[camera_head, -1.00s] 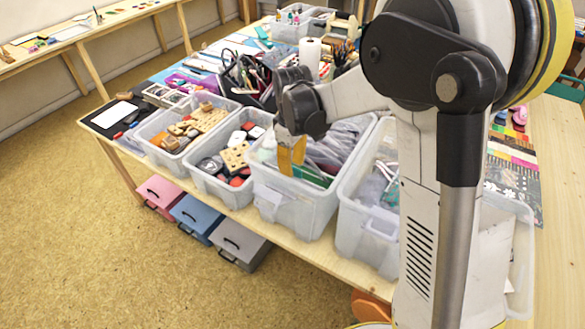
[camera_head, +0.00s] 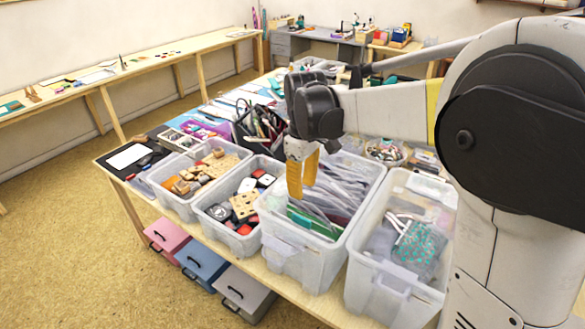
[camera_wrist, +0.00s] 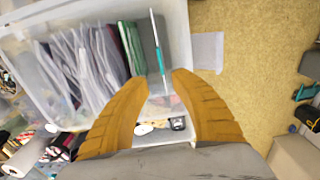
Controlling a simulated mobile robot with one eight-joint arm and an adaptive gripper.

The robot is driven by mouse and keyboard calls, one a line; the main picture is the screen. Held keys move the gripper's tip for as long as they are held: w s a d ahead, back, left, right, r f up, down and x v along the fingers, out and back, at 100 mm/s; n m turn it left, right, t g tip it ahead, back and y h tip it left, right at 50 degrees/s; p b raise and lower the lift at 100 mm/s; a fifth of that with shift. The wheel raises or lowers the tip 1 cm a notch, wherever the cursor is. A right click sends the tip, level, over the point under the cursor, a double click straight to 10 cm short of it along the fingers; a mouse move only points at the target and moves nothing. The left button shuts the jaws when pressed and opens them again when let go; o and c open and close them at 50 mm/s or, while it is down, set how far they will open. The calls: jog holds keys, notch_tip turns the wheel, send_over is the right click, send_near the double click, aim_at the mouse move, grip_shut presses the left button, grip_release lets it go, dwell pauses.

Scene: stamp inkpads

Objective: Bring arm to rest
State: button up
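My gripper (camera_head: 302,175) hangs over the clear bin of plastic sleeves (camera_head: 345,180), seen in the head view. Its yellow-orange fingers point down. In the wrist view my gripper (camera_wrist: 158,100) has its two fingers spread apart with nothing between them. Below it in that view is the same bin (camera_wrist: 183,62), holding grey and green flat packets and a teal pen-like stick (camera_wrist: 158,52). My arm reaches in from the right of the head view.
A bin of wooden stamps (camera_head: 160,190), a bin of inkpads (camera_head: 205,225) and a bin with a teal-dotted bag (camera_head: 365,285) stand beside it. Pink (camera_head: 166,237), blue (camera_head: 201,262) and grey (camera_head: 243,293) boxes lie below the table edge. Open floor is at left.

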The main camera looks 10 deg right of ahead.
jog(key=s+d+f+m+t+b, duration=0.1)
jog(key=s+d+m+t+b, duration=0.1)
jog(key=s, duration=0.8)
jog(key=s+d+f+m+t+b, duration=0.1)
jog(key=s+m+t, duration=0.4)
jog(key=s, duration=0.5)
jog(key=shift+s+d+f+m+b, duration=0.15)
jog(key=shift+d+m+b, duration=0.65)
jog(key=shift+m+b, duration=0.2)
